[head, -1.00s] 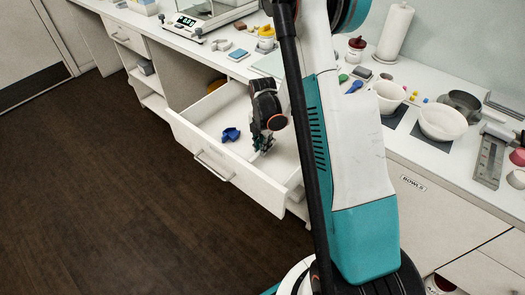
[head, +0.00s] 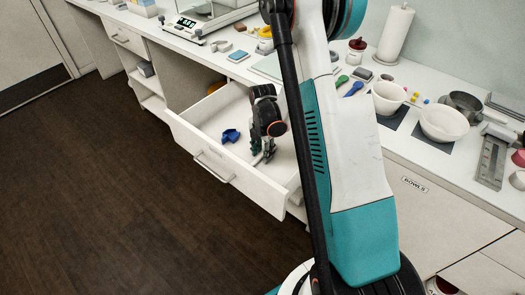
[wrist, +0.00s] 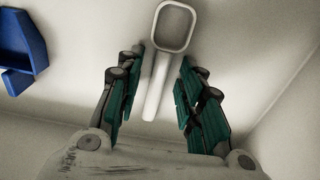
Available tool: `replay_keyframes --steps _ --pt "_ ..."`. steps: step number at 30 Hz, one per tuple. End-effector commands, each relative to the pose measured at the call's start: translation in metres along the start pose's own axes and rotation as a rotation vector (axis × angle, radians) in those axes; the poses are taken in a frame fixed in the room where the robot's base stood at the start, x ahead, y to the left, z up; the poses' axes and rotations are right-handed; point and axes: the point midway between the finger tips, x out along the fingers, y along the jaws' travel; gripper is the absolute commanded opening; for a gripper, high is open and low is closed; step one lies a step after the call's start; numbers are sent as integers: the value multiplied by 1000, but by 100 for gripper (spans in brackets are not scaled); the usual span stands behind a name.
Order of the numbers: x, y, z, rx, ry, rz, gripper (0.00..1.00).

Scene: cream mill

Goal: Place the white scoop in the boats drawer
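The white scoop (wrist: 159,85) lies on the floor of the open drawer (head: 205,107). In the wrist view its rounded-square head is at the top and its handle points down between my fingertips. My gripper (head: 262,154) is inside the drawer, toward its right end; it also shows in the wrist view (wrist: 152,92). Its teal-padded fingers are spread, with a gap on each side of the handle, so it is open and holds nothing. In the head view I cannot make out the scoop clearly against the white drawer.
A blue object (head: 231,135) lies in the drawer to the left of my gripper; it also shows in the wrist view (wrist: 20,45). The drawer walls are close around my gripper. The counter above holds a balance (head: 196,28), white bowls (head: 443,122) and small items.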

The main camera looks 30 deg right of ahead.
Motion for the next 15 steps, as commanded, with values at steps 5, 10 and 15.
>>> replay_keyframes --steps 5,10,15 --pt "-23 0 0 0 0 0 35" --pt "-60 0 0 0 0 0 35" --pt "-93 0 0 0 0 0 35"
